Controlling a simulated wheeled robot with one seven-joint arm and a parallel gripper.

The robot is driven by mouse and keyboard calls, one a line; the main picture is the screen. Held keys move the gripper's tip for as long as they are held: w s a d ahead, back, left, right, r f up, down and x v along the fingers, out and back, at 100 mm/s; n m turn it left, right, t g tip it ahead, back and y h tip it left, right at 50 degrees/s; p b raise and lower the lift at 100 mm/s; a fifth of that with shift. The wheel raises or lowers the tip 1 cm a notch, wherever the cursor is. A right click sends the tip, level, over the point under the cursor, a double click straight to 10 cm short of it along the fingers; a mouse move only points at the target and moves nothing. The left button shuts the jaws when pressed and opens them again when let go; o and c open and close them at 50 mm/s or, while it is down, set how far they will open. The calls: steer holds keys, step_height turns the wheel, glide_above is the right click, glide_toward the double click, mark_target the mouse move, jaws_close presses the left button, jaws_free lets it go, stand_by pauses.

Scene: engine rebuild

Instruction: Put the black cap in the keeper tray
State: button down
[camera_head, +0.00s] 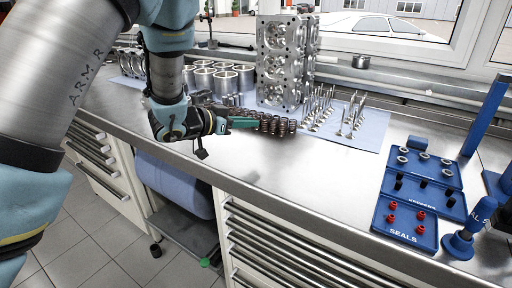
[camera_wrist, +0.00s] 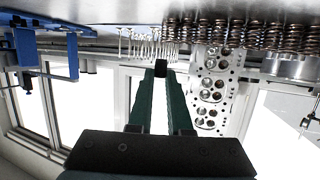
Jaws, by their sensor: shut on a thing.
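My gripper (camera_head: 240,123) reaches over the bench beside the row of dark valve springs. In the wrist view my gripper (camera_wrist: 160,72) has its two green fingers converging on a small black piece, apparently the black cap (camera_wrist: 160,68), held at the tips. In the head view the cap is too small to make out at the fingertips. The keeper tray (camera_head: 411,190) is the blue middle tray at the right, marked KEEPERS, with several small black pieces standing in it. My gripper is well to the left of this tray.
A blue SEALS tray (camera_head: 389,232) with red caps lies in front; a blue tray with metal rings (camera_head: 425,161) lies behind. Valve springs (camera_head: 278,125), upright valves (camera_head: 320,108) and a cylinder head (camera_head: 283,62) stand near my gripper. A blue-handled tool (camera_head: 459,244) stands right. Bare steel bench lies between.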

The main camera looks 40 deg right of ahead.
mark_target(248, 155)
steer(key=shift+f+p, duration=0.75)
steer(key=shift+f, duration=3.35)
steer(key=shift+f, duration=0.15)
steer(key=c, duration=0.8)
jaws_free()
steer(key=shift+c, duration=0.2)
steer(key=b+v, duration=0.3)
steer(key=v, duration=0.9)
steer(key=shift+b, duration=0.35)
